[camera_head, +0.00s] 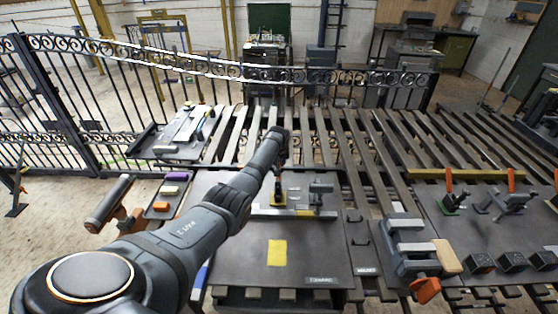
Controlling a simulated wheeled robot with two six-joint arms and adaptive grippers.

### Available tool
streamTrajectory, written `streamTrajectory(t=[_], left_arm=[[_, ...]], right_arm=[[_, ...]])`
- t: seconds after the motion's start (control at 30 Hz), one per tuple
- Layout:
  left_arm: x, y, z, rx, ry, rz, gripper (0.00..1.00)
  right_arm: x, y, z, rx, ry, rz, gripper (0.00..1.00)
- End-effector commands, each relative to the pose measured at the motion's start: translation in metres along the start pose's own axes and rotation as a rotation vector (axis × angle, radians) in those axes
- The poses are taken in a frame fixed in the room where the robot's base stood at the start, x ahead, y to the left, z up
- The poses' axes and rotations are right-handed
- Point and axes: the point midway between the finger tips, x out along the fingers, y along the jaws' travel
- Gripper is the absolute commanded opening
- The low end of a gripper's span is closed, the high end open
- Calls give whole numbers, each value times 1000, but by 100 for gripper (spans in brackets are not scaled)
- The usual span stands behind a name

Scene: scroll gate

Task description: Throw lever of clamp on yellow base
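The clamp on the yellow base (277,199) is small in the head view, near the middle of the dark bench plate. It stands at a pale bar, and its upper part is dark with a touch of orange. My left arm reaches in from the lower left, and its wrist end is just above and behind this clamp. My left gripper (279,166) points down close over the clamp, small and dark. I cannot tell whether its fingers are open or touch the lever. My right gripper does not show.
A green-based clamp (452,201) and a grey clamp (509,201), both with upright orange handles, stand on the right plate. A larger clamp with a wooden block (446,258) is at lower right. A yellow patch (277,253) lies in front. Ironwork rails (350,74) run behind.

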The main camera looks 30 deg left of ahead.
Motion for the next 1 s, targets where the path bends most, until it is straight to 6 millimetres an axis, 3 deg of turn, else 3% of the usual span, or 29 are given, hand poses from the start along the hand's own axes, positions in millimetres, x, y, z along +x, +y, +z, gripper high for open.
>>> streamTrajectory(t=[0.53,0.57,0.7,1.0], left_arm=[[2,0,3,0,-23,-1,0],[2,0,3,0,-23,-1,19],[2,0,3,0,-22,-1,38],[1,0,2,0,-20,-1,40]], right_arm=[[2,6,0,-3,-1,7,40],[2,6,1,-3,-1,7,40],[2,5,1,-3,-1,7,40],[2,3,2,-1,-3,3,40]])
